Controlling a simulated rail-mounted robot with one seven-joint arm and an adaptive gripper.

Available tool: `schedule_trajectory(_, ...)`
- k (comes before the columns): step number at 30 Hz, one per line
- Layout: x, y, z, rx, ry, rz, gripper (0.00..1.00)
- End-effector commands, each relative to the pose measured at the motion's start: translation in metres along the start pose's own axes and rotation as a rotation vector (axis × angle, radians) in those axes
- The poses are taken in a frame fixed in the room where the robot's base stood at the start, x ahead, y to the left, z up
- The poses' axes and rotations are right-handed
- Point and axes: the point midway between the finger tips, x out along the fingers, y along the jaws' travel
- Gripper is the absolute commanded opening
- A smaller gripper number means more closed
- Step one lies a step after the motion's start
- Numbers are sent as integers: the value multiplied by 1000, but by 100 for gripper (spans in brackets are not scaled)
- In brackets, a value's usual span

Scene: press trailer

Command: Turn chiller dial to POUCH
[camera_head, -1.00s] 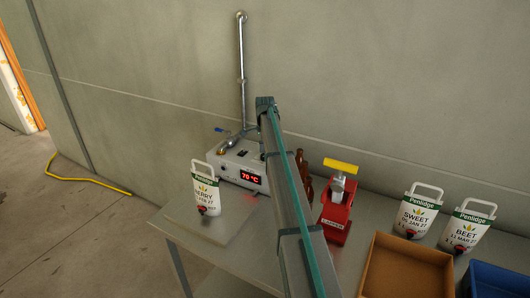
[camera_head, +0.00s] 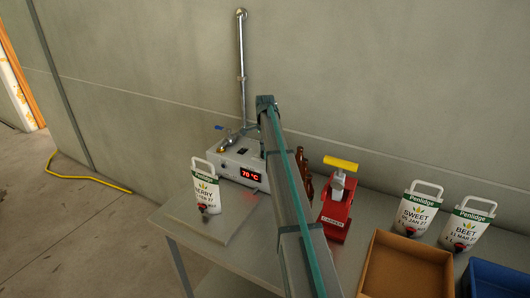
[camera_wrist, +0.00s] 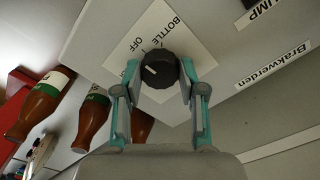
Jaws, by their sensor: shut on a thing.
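The chiller (camera_head: 238,160) is a pale grey box on the bench with a red "70 °C" display (camera_head: 250,175). Its dial shows in the wrist view as a black ribbed knob (camera_wrist: 153,76) on a white label plate (camera_wrist: 190,45). "OFF" and "BOTTLE" are readable above the knob; the left part of the plate is partly behind a finger, and POUCH is not readable. The knob's white mark lies left of its centre. My gripper (camera_wrist: 158,76) is shut on the dial, one finger on each side. In the head view my arm hides the dial and gripper.
A BERRY pouch (camera_head: 205,187) stands at the bench's left. Brown bottles (camera_wrist: 42,105) and a red capper (camera_head: 337,205) stand close to the chiller. SWEET (camera_head: 412,212) and BEET (camera_head: 466,228) pouches, a brown tray (camera_head: 368,270) and a blue tray (camera_head: 495,270) are further right.

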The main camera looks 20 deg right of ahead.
Motion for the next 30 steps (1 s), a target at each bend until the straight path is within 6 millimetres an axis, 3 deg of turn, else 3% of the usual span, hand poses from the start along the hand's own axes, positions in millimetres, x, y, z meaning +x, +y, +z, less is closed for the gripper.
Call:
schedule_trajectory(8,1,0,0,-144,0,1,6)
schedule_trajectory(30,0,0,0,-743,0,0,6)
